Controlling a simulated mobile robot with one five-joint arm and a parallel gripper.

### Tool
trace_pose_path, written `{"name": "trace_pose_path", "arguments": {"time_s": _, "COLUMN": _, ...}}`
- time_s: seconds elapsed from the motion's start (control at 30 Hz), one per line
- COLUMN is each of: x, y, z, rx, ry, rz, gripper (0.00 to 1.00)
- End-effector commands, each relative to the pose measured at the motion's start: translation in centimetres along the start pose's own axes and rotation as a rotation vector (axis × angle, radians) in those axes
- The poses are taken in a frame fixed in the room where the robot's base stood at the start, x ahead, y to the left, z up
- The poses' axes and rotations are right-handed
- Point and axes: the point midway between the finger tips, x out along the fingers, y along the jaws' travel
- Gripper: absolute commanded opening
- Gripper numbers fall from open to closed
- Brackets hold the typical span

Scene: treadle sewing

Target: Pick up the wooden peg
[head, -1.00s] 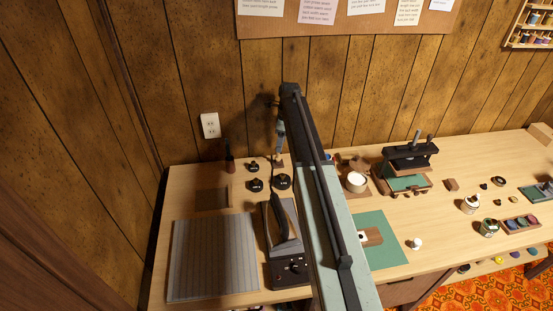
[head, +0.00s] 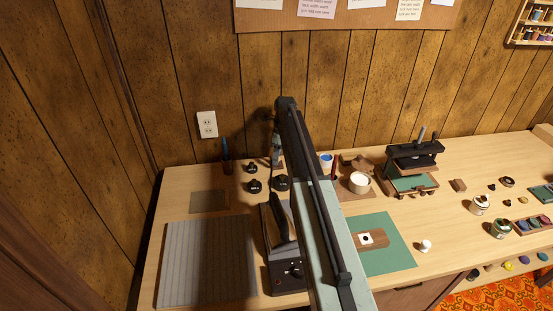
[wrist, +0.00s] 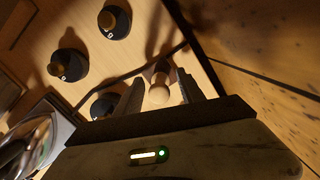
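In the head view my gripper (head: 277,160) is low over the back of the table, beside the wall. The peg cannot be made out there, as the gripper and arm cover that spot.
Black round knobs stand close by, one (wrist: 68,64) to the peg's left in the wrist view and another (head: 281,183) near my gripper in the head view. A dark iron (head: 280,222) stands in front. The wood-panelled wall (head: 255,110) is close behind.

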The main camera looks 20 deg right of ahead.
Motion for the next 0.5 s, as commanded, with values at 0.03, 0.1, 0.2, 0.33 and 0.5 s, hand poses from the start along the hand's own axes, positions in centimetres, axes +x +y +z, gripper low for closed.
{"name": "trace_pose_path", "arguments": {"time_s": 0.03, "x": -0.04, "y": 0.01, "z": 0.02, "rx": 0.0, "ry": 0.0, "rz": 0.0, "gripper": 0.3}}
{"name": "trace_pose_path", "arguments": {"time_s": 0.1, "x": -0.04, "y": 0.01, "z": 0.03, "rx": -0.001, "ry": 0.0, "rz": 0.0, "gripper": 0.1}}
{"name": "trace_pose_path", "arguments": {"time_s": 0.2, "x": -0.03, "y": 0.02, "z": 0.05, "rx": -0.001, "ry": 0.0, "rz": 0.0, "gripper": 0.0}}
{"name": "trace_pose_path", "arguments": {"time_s": 0.33, "x": -0.03, "y": 0.03, "z": 0.07, "rx": -0.001, "ry": 0.0, "rz": 0.0, "gripper": 0.0}}
{"name": "trace_pose_path", "arguments": {"time_s": 0.5, "x": -0.09, "y": 0.04, "z": 0.11, "rx": -0.001, "ry": 0.0, "rz": 0.0, "gripper": 0.0}}
